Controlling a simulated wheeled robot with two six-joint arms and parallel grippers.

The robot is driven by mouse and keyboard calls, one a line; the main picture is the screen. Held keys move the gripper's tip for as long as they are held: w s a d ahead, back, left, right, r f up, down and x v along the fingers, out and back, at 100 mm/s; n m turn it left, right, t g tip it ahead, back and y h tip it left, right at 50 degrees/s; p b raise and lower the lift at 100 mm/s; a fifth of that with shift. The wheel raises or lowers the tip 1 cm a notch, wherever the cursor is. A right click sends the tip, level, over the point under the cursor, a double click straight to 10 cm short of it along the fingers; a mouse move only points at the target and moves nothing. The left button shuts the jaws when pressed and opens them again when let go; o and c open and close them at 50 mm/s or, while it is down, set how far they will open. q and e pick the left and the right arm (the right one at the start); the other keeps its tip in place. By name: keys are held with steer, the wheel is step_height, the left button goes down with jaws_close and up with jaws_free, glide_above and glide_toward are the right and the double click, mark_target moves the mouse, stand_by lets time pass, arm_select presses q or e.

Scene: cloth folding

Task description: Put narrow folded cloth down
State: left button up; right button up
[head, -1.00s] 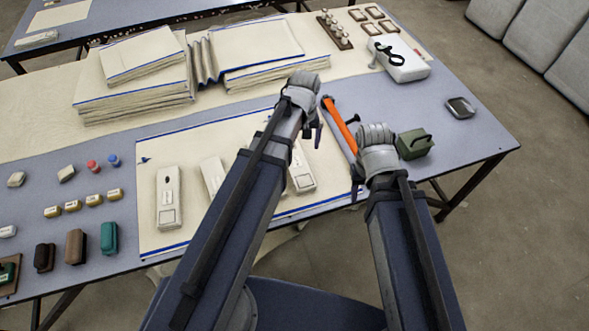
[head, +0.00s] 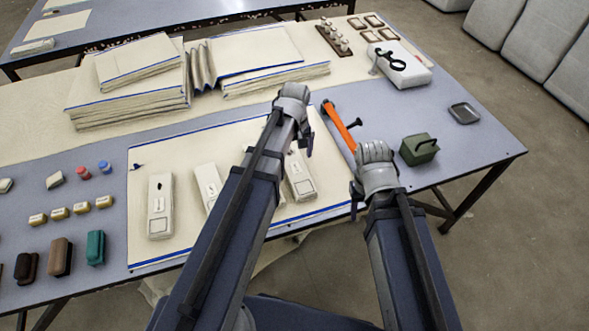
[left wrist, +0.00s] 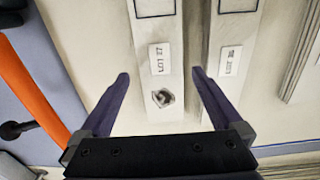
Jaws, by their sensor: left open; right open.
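A cream cloth with blue edges (head: 145,190) lies flat on the table in front of me in the head view. Several long white blocks (head: 160,206) rest on it; one is partly hidden behind my left arm. My left gripper (head: 307,138) is open above the cloth's right part. In the left wrist view its fingers (left wrist: 160,75) are apart over two labelled white blocks (left wrist: 157,58), with nothing held. My right gripper (head: 357,188) is open and empty near the cloth's right edge. I cannot tell how many layers the cloth has.
Stacked folded cloths (head: 125,105) stand at the back left. An orange-handled tool (head: 338,125), a green box (head: 418,149) and a dark tray (head: 464,113) lie to the right. Several small blocks (head: 95,248) are at left.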

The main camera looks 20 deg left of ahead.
mark_target(295, 165)
arm_select(q)
step_height(295, 165, down, 5)
steer(key=b, duration=0.5)
steer(key=shift+a+f, duration=0.1)
steer(key=c, duration=1.4)
steer(key=shift+o, duration=0.2)
steer(key=shift+r, duration=0.25)
step_height(295, 165, up, 10)
steer(key=p, duration=1)
